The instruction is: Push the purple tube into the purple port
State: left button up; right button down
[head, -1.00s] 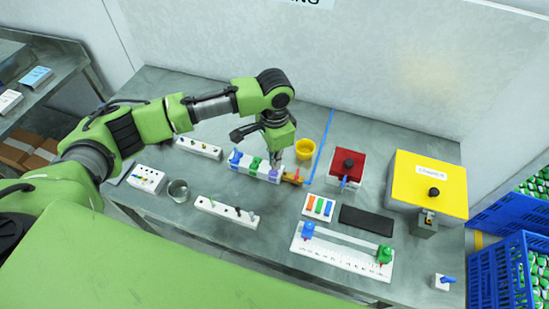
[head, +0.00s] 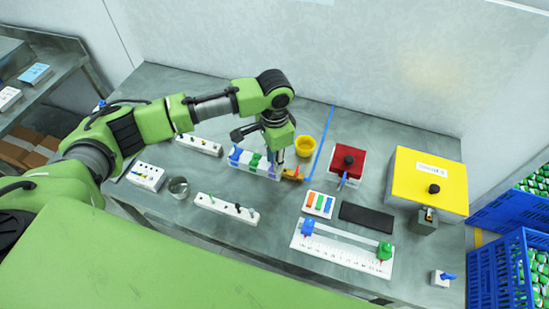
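A white rack (head: 242,167) stands in the middle of the bench with a blue, a green and a purple part along it. The purple part (head: 271,168) at its right end is small and partly hidden; I cannot tell whether it is the purple tube or the purple port. My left gripper (head: 279,157) points down from above at this right end. Its fingertips are too small and covered to show whether they are open or hold anything. My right gripper is not in view.
An orange-brown piece (head: 292,174) sits just right of the rack, with a yellow cup (head: 303,146) behind it. A red box (head: 348,163) and a yellow box (head: 428,182) stand right. A white strip (head: 226,208) and a metal cup (head: 178,187) lie in front and left.

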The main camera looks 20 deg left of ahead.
pick_arm(q)
jog(key=shift+r, duration=0.15)
notch_tip(320, 180, up, 12)
dwell(0.3)
jog(key=shift+f, duration=0.2)
dwell(0.3)
